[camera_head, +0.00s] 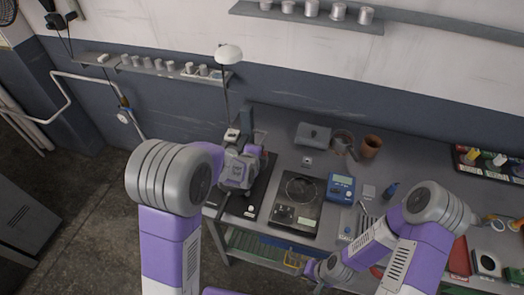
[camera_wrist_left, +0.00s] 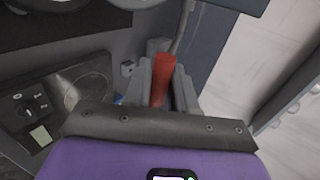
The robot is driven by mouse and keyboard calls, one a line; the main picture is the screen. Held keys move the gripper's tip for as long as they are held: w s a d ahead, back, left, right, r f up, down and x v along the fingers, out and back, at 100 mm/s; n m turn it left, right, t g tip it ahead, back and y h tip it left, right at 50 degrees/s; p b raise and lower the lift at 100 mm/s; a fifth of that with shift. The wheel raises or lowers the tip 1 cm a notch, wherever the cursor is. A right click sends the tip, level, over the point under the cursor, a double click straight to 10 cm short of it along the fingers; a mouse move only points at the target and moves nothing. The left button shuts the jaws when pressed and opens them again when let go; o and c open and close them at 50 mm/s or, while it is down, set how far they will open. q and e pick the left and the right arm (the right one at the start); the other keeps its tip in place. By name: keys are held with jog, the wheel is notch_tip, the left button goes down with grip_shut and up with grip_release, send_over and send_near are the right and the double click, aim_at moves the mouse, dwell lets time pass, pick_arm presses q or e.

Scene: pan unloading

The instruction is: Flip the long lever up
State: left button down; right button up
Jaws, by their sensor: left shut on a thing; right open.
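A red cylindrical handle (camera_wrist_left: 161,80), which looks like the grip of the long lever, stands between the grey fingers of my left gripper (camera_wrist_left: 162,92) in the left wrist view. The gripper is shut on it. In the head view my left gripper (camera_head: 241,158) is over the left end of the workbench, beside a dark device (camera_head: 262,196). My own wrist hides most of the lever there. My right gripper (camera_head: 313,271) is open and empty near the bench's front edge, apart from the lever.
A black hot-plate-like unit (camera_head: 296,212) and a blue meter (camera_head: 341,187) stand right of my left gripper on the workbench (camera_head: 285,150). A grey box (camera_head: 313,135) and a brown pot (camera_head: 371,146) stand behind. A lamp (camera_head: 229,53) rises behind the left gripper.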

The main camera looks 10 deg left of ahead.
pick_arm(q)
jog(key=shift+w+d+r+p, duration=0.1)
jog(key=shift+w+r+p, duration=0.2)
jog(key=shift+r, duration=0.35)
jog(key=shift+w+a+r+p, duration=0.1)
jog(key=shift+w+r+p, duration=0.2)
jog(key=shift+r, duration=0.3)
jog(key=shift+w+d+r+p, duration=0.1)
jog(key=shift+w+r+p, duration=0.15)
jog(key=shift+r, duration=0.4)
jog(key=shift+w, duration=0.1)
jog(key=c, duration=1.4)
grip_release()
jog(key=shift+r, duration=0.1)
jog(key=shift+o, duration=1.4)
jog(key=shift+w, duration=0.1)
jog(key=shift+o, duration=0.3)
jog(key=shift+w+d+f, duration=0.1)
jog(key=shift+w+f, duration=0.1)
jog(key=v, duration=0.7)
jog(key=shift+s+p, duration=0.3)
jog(key=shift+p, duration=0.05)
jog(key=shift+r, duration=0.1)
